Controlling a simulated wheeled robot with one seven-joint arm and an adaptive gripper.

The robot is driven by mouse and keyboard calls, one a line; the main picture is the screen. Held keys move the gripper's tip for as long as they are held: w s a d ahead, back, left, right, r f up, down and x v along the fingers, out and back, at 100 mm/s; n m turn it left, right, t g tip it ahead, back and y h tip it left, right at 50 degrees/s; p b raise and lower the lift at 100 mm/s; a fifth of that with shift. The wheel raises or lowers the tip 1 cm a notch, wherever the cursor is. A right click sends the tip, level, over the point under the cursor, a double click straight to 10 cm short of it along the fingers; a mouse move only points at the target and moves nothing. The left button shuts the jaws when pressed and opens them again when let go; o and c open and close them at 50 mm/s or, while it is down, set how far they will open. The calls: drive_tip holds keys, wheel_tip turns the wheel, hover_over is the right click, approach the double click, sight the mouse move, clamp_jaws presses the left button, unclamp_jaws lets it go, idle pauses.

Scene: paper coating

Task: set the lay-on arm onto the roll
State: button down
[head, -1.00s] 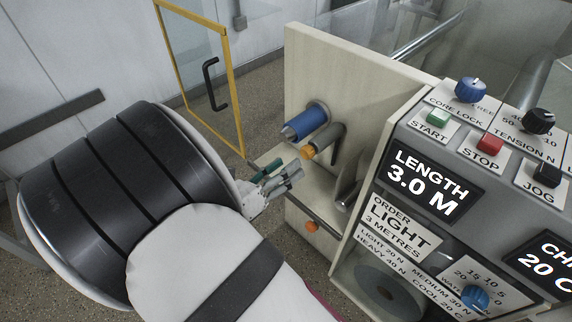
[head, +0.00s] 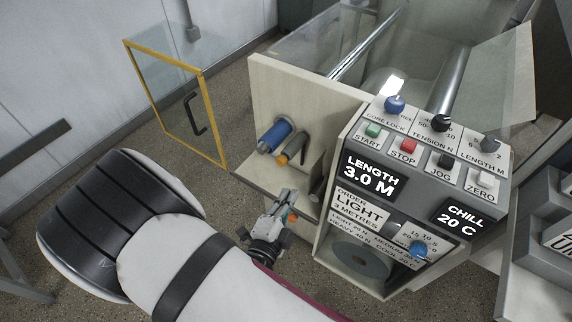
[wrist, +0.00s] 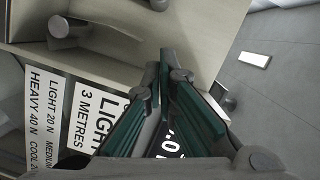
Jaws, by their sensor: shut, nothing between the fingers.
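The blue roll (head: 273,137) sticks out from the machine's pale side panel in the head view. Just below and right of it is a grey cylinder with an orange end (head: 291,150), with a dark slim bar (head: 303,153) beside it. I cannot tell for sure which part is the lay-on arm. My gripper (head: 289,194) is shut and empty, below these parts and apart from them. In the wrist view the closed fingers (wrist: 165,62) point at the pale panel, with a grey round part (wrist: 66,27) at upper left.
The control panel (head: 425,165) with knobs and buttons stands right of my gripper. An orange knob (head: 293,217) is close by the fingers. A ledge (head: 262,182) runs below the roll. A yellow-framed glass door (head: 165,100) stands open at left.

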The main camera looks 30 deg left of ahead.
drive_tip(key=b, duration=0.5)
approach(289, 155)
drive_tip(key=w+d, duration=0.5)
drive_tip(key=w, duration=0.1)
drive_tip(key=a, duration=0.2)
drive_tip(key=a+f+b, duration=0.1)
drive_tip(key=shift+s+a+n, duration=0.1)
drive_tip(key=shift+s+n, duration=0.15)
drive_tip(key=shift+n, duration=0.15)
drive_tip(key=shift+a, duration=0.1)
drive_tip(key=shift+w+a+r, duration=0.1)
drive_tip(key=shift+a+r, duration=0.05)
drive_tip(key=shift+a, duration=0.45)
drive_tip(key=shift+a+r, duration=0.15)
drive_tip(key=shift+a, duration=0.45)
